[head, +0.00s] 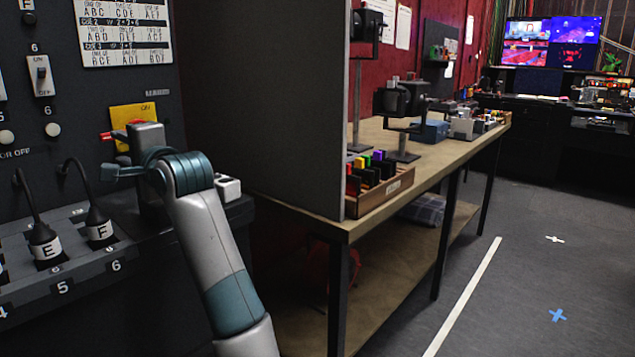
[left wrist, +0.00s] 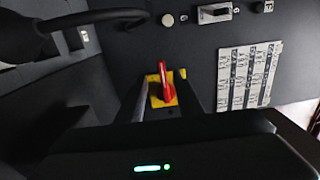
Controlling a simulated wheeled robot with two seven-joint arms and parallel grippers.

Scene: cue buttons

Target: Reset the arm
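A red rotary handle (head: 106,136) sits on a yellow plate (head: 134,113) on the dark panel at the left, with "ON" printed at the plate's top. In the head view the handle points left, and my left gripper (head: 146,141) covers much of it. In the left wrist view the red handle (left wrist: 166,82) stands nearly upright on the yellow plate (left wrist: 158,100). It shows between the two dark fingers of my left gripper (left wrist: 162,103), which are apart. Contact with the handle cannot be told. My right gripper is not in view.
Labelled cables E (head: 45,243) and F (head: 98,226) rise from the sloped console below. A toggle switch (head: 41,75) and a cue sheet (head: 124,30) are on the panel. A grey partition (head: 265,100) and a wooden bench (head: 420,170) stand to the right. Open floor lies farther right.

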